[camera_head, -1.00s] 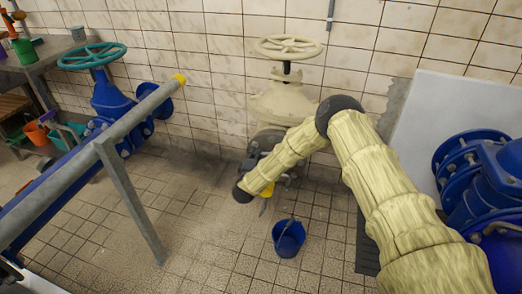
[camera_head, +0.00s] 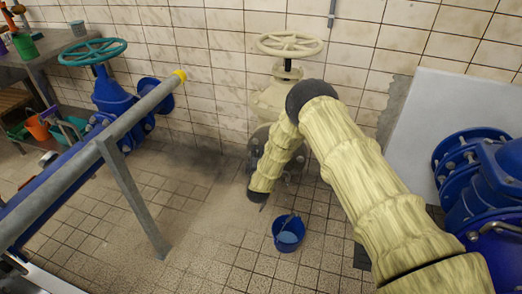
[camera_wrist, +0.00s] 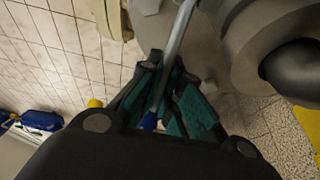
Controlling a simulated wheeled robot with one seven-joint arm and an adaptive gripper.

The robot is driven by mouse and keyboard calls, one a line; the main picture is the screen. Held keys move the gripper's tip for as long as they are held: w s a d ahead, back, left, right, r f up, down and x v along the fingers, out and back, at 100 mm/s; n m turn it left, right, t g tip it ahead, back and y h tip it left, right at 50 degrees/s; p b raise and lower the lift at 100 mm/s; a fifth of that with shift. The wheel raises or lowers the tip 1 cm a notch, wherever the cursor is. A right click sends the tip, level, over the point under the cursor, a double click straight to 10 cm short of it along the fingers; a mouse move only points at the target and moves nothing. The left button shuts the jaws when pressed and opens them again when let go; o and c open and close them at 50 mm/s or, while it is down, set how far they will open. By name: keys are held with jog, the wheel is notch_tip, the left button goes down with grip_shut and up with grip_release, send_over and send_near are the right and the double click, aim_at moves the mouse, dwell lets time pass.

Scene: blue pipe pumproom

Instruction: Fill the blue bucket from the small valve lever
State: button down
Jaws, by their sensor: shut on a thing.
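The blue bucket (camera_head: 289,234) stands upright on the tiled floor below the cream valve, its handle raised. A lighter blue surface, looking like water, shows inside it. In the wrist view, my gripper (camera_wrist: 166,92), with teal pads, is shut on the small valve lever (camera_wrist: 178,45), a thin grey rod with a blue end between the pads. In the head view my arm hides the gripper and the lever. The bucket is not clearly seen in the wrist view.
The cream valve with its handwheel (camera_head: 290,44) stands against the tiled wall behind my arm. A grey rail (camera_head: 135,112) and a blue valve (camera_head: 108,92) are at left. Blue pipework (camera_head: 480,185) is at right. The floor left of the bucket is clear.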

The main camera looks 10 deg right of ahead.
jog(key=shift+s+d+f, duration=0.15)
jog(key=shift+d, duration=0.4)
jog(key=c, duration=1.6)
grip_release()
jog(key=shift+d, duration=0.15)
jog(key=shift+a+y, duration=0.3)
jog(key=shift+a, duration=0.2)
jog(key=s+a, duration=0.1)
jog(key=s, duration=1)
jog(key=shift+s, duration=0.4)
